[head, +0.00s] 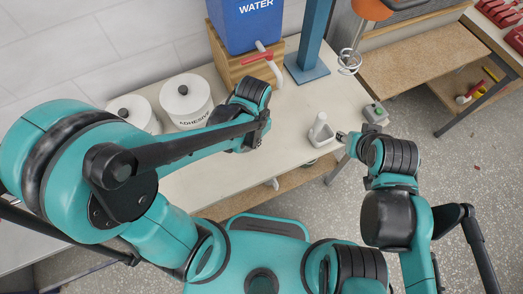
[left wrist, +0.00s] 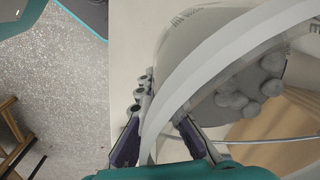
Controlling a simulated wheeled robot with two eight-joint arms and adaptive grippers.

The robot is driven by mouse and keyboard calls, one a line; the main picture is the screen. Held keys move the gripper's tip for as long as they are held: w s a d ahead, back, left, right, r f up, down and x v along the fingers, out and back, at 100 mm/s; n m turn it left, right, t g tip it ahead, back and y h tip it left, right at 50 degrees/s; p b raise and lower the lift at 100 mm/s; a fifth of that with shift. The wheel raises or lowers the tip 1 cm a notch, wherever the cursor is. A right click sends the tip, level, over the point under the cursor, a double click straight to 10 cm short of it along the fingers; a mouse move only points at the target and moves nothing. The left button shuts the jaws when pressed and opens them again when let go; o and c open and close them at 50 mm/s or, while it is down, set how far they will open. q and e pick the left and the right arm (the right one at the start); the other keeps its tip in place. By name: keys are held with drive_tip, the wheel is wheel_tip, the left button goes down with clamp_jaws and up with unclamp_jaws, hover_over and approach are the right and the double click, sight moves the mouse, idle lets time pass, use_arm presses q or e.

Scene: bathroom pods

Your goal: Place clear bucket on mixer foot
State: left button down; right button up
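A clear bucket (left wrist: 205,78) fills much of the left wrist view, its pale curved rim sweeping from upper right to lower left. Grey lumps (left wrist: 232,100) show through or inside it. My left gripper (left wrist: 162,130) has one finger on each side of the rim; whether they press on it is unclear. In the head view my left arm hides this gripper and the bucket. The mixer foot (head: 306,71) is a flat blue base under a blue post, bare on the table. My right gripper (head: 343,136) is small beside a grey-white holder (head: 320,130); its opening is unclear.
A blue water container (head: 245,22) with a red tap sits on a wooden stand (head: 232,68). An orange mixer with a whisk (head: 349,62) hangs right of the post.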

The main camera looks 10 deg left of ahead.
use_arm(q)
drive_tip(key=w+a, duration=0.2)
drive_tip(key=w, duration=0.1)
drive_tip(key=w+a, duration=0.2)
drive_tip(key=w, duration=0.1)
drive_tip(key=w+a+b, duration=0.1)
drive_tip(key=w+a, duration=0.1)
drive_tip(key=w, duration=0.1)
drive_tip(key=shift+w+a+f, duration=0.15)
drive_tip(key=shift+w+f, duration=0.05)
drive_tip(key=shift+f, duration=0.05)
drive_tip(key=shift+f+b, duration=1.4)
drive_tip(key=shift+f, duration=1.6)
drive_tip(key=shift+w+a+f, duration=0.1)
drive_tip(key=shift+f, duration=0.2)
drive_tip(key=shift+r, duration=0.1)
drive_tip(key=c, duration=2.1)
unclamp_jaws()
drive_tip(key=shift+f+b, duration=0.2)
drive_tip(key=shift+b, duration=0.1)
drive_tip(key=shift+c, duration=0.2)
drive_tip(key=o, duration=0.4)
